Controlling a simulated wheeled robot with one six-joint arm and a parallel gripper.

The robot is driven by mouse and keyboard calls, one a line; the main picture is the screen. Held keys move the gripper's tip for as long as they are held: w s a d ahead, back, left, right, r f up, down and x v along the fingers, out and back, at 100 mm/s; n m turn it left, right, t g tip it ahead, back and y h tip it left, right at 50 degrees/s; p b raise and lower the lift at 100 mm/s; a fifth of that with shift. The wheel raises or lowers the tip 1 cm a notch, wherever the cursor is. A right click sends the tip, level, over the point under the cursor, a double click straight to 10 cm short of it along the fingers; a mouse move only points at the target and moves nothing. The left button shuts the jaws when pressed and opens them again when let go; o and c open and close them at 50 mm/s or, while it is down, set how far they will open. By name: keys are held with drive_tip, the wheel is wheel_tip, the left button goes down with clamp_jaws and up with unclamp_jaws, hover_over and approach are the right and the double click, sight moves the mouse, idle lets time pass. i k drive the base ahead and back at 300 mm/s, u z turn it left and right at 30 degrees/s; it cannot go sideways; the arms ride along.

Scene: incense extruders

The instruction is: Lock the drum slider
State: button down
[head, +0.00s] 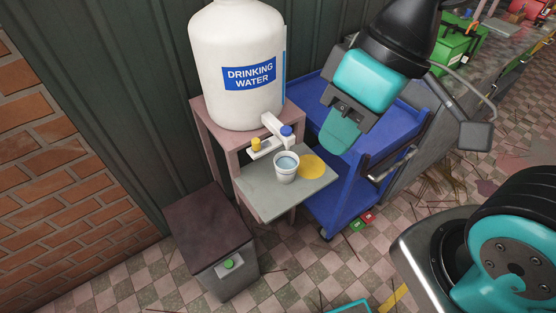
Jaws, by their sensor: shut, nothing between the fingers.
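A white drum (236,60) with a blue "DRINKING WATER" label stands on a pinkish stand. At its lower front is a white tap with a blue knob (286,131). Left of the knob, a small yellow piece (256,144) sits on a white bar, which may be the slider; its lock state is too small to tell. A white cup (286,167) holding bluish water stands on the grey shelf below the tap. My gripper (340,136), with teal fingers, is shut and empty, to the right of the tap and apart from it in the picture.
The grey shelf (270,204) also has a flat yellow disc (313,166) beside the cup. A blue cart (338,200) stands close on the right. A dark-topped bin (207,228) with a green button is at lower left. Tiled floor is open in front.

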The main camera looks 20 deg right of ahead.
sight(257, 146)
drive_tip(key=k, duration=1.25)
drive_tip(key=u, duration=0.65)
drive_tip(key=i, duration=1.25)
drive_tip(key=z, duration=0.65)
